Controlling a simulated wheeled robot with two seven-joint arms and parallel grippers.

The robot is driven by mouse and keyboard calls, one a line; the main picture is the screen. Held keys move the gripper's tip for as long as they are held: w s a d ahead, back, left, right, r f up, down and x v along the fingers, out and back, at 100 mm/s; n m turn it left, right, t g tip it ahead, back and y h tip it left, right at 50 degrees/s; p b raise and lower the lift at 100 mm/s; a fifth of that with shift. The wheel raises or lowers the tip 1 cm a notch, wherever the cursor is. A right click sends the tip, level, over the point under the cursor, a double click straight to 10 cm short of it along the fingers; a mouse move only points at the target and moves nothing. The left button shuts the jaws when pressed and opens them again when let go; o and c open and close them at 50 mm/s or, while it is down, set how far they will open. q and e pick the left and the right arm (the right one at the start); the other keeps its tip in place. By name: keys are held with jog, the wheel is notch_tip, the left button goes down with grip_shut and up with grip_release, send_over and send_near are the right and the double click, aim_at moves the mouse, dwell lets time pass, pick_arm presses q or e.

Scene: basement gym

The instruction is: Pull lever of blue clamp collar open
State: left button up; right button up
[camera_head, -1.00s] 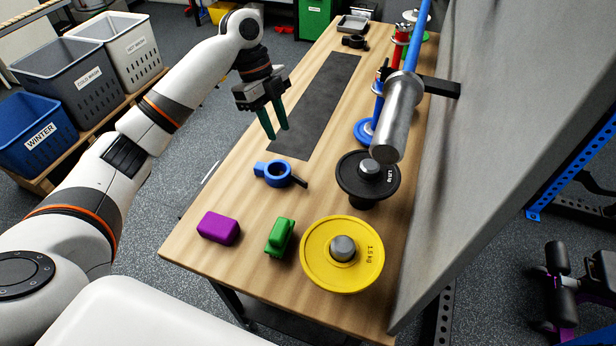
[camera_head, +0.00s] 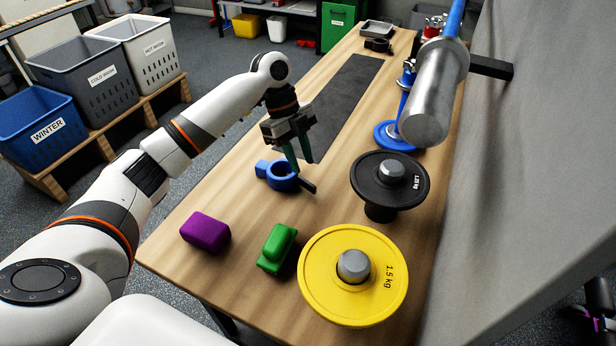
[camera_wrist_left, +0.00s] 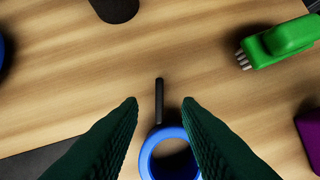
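The blue clamp collar (camera_head: 279,185) lies flat on the wooden table, short of the dark mat. Its black lever (camera_head: 308,187) sticks out to the right in the head view. My left gripper (camera_head: 301,166) is above the collar, fingers pointing down. In the left wrist view, the dark green fingers (camera_wrist_left: 160,104) are apart, with the lever (camera_wrist_left: 159,101) between their tips in the picture. The blue ring (camera_wrist_left: 146,160) shows below, partly hidden by the right-hand finger. The fingers seem clear of the lever; their exact height cannot be told. My right gripper is not in view.
A black plate (camera_head: 365,180), a yellow plate (camera_head: 320,285), a green brush (camera_head: 276,248) and a purple block (camera_head: 206,232) stand near the collar. A barbell (camera_head: 432,95) overhangs the right side. A dark mat (camera_head: 345,95) lies beyond.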

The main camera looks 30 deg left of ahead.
aim_at(309, 183)
pick_arm(q)
jog(key=x, duration=0.6)
jog(key=shift+p, duration=0.3)
jog(key=shift+c, duration=0.5)
grip_shut()
